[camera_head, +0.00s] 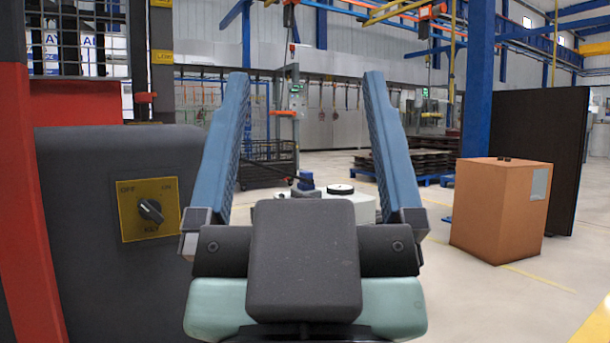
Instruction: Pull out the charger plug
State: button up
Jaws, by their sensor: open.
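My gripper (306,80) fills the middle of the view, with its two long blue fingers spread wide apart and nothing between their tips. Beyond and below the fingertips, partly hidden by my gripper's body, is a low white rounded unit (362,205). It has a black disc (340,189) on top. A small blue and black piece (306,181) stands at its left; I cannot tell whether this is the charger plug. No charger plug can be made out for certain.
Close on the left is a dark grey cabinet (85,200) with a yellow plate and black rotary knob (150,209), beside a red post (25,200). An orange-brown box (500,205) stands at right before a black panel (550,150). The floor between has free room.

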notch_tip(320, 180, up, 66)
jog(key=p, duration=6.4)
jog(key=shift+r, duration=0.25)
